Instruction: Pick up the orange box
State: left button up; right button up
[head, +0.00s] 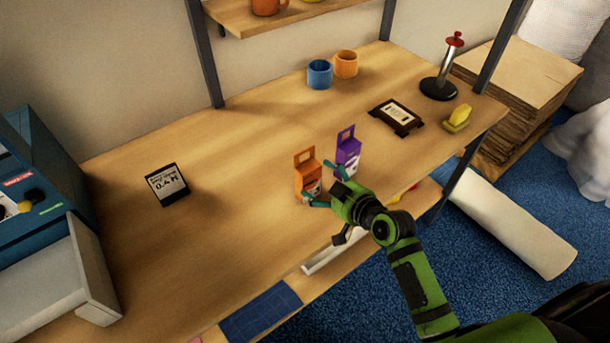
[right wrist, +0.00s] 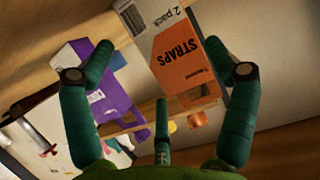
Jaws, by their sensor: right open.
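The orange box (head: 306,178) stands upright on the wooden table, with a hang tab on top. In the right wrist view the orange box (right wrist: 182,66), marked STRAPS, lies between my spread fingers. My right gripper (head: 322,187) is open at the box, its fingers reaching around it from the right and front. The right wrist view shows the gripper (right wrist: 160,55) with two outer fingers and one middle finger; contact with the box cannot be told. My fingers hide part of the box's lower face in the head view. My left gripper is not in view.
A purple box (head: 348,152) stands close behind and right of the orange one; it also shows in the right wrist view (right wrist: 115,95). Blue (head: 320,74) and orange (head: 346,64) cups, a black-framed sign (head: 397,117) and a dark card (head: 167,183) stand farther off.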

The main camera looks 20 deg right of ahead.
aim_at(316, 181)
jog(key=p+x, duration=0.1)
jog(key=x, duration=0.1)
jog(key=shift+w+a+f, duration=0.2)
jog(key=shift+w+f, duration=0.1)
jog(key=shift+x, duration=1)
jog(key=shift+w+f, duration=0.2)
jog(key=shift+f, duration=0.05)
jog(key=c, duration=0.7)
jog(key=shift+c, duration=0.8)
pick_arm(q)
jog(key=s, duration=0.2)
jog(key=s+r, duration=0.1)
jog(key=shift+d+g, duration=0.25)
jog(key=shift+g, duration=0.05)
pick_arm(e)
jog(key=shift+r, duration=0.1)
